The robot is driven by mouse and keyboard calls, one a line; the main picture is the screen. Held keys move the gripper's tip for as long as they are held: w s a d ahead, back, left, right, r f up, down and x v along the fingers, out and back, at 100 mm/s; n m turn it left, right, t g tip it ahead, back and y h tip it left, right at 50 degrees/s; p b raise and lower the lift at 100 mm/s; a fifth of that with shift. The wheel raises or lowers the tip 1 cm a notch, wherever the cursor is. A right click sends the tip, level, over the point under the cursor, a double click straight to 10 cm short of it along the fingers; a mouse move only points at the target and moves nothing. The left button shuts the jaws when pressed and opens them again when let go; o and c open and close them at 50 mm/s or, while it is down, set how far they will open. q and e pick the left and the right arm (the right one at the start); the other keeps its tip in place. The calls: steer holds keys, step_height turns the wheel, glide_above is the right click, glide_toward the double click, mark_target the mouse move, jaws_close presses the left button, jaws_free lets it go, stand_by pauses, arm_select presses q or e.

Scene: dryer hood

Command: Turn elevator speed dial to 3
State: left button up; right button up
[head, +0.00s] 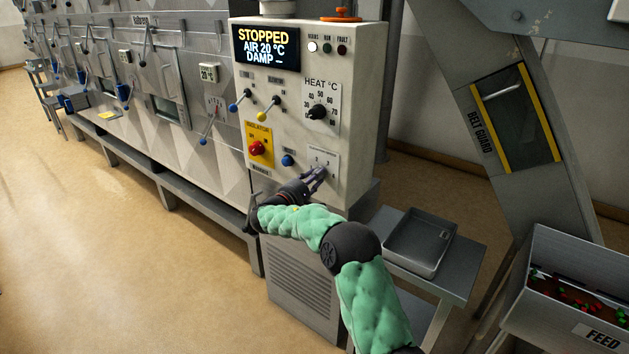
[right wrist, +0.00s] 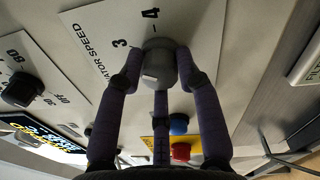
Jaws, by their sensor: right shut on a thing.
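The elevator speed dial shows in the right wrist view as a grey knob (right wrist: 158,66) on a white plate (right wrist: 95,35) with "3" and "4" printed near it. My right gripper (right wrist: 158,75) is shut on this knob, with fingers on either side and one below it. In the head view, my right gripper (head: 318,174) is at the dial's plate (head: 326,158) at the lower right of the control panel, and the fingers hide the knob. I cannot tell which number the knob's pointer faces. My left gripper is not in view.
The panel (head: 299,140) also bears a black heat dial (head: 318,112), a red knob (head: 257,148) on a yellow plate, a blue button (head: 288,160) and small toggle levers. The display (head: 266,48) reads STOPPED. A grey tray (head: 420,241) sits on a low stand to the right.

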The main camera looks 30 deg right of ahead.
steer(key=shift+s+d+r, duration=0.1)
steer(key=shift+d, duration=0.05)
steer(key=o, duration=1.2)
steer(key=shift+c, duration=0.2)
steer(key=v, duration=1.2)
